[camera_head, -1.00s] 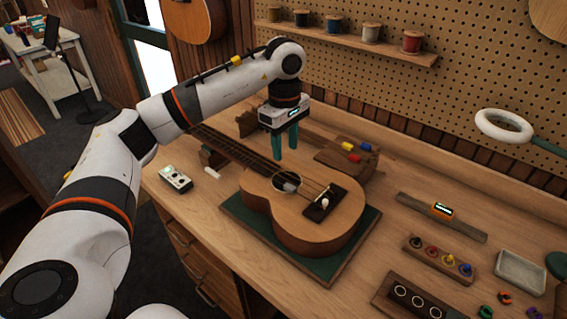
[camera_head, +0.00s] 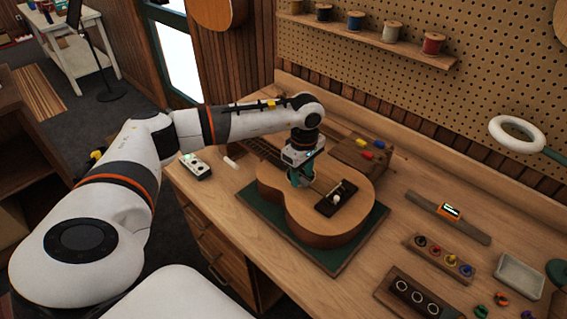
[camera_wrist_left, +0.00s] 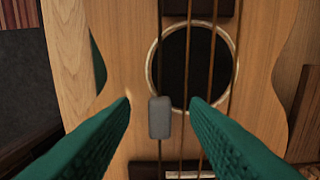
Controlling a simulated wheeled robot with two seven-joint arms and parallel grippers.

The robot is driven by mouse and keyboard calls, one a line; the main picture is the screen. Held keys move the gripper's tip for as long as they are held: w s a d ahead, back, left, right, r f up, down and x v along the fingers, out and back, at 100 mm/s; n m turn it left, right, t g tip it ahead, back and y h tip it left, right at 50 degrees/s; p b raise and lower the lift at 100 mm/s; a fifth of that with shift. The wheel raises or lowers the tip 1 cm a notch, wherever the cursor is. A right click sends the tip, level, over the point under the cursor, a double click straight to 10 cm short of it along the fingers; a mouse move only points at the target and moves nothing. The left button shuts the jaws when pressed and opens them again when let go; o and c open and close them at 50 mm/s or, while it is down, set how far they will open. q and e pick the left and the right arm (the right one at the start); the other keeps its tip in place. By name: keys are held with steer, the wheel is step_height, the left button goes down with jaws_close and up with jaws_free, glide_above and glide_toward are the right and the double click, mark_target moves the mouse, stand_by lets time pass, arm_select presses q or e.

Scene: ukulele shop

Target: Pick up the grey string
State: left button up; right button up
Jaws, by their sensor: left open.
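The ukulele (camera_head: 325,222) lies face up on a green mat (camera_head: 352,242) on the bench. The left wrist view shows several strings running across its dark sound hole (camera_wrist_left: 172,60). A small grey block (camera_wrist_left: 160,118) sits at the leftmost string, by the lower left rim of the hole; I take this to be the grey string. My left gripper (camera_head: 298,180) is low over the ukulele's body near the sound hole. Its green fingers (camera_wrist_left: 162,101) are open, one on each side of the grey block, with gaps on both sides. The head view hides the grey block behind the gripper.
The dark bridge (camera_head: 336,199) with a pale knob lies right of the gripper. A small pale device (camera_head: 196,167) is at the bench's left edge. A peg rack (camera_head: 444,257), a ring holder (camera_head: 417,297) and a tray (camera_head: 520,275) stand to the right.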

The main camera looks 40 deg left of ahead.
arm_select(q)
steer(key=shift+f, duration=0.35)
arm_select(e)
steer(key=shift+s, duration=0.25)
arm_select(q)
jaws_close()
arm_select(e)
steer(key=shift+s, duration=0.15)
arm_select(q)
steer(key=shift+w+r+b, duration=0.1)
steer(key=shift+r+b, duration=0.2)
steer(key=shift+r, duration=0.1)
step_height(320, 180, up, 14)
steer(key=shift+r, duration=0.2)
arm_select(e)
steer(key=shift+d+f, duration=0.1)
arm_select(q)
steer(key=shift+f, duration=0.1)
arm_select(e)
steer(key=shift+f, duration=0.1)
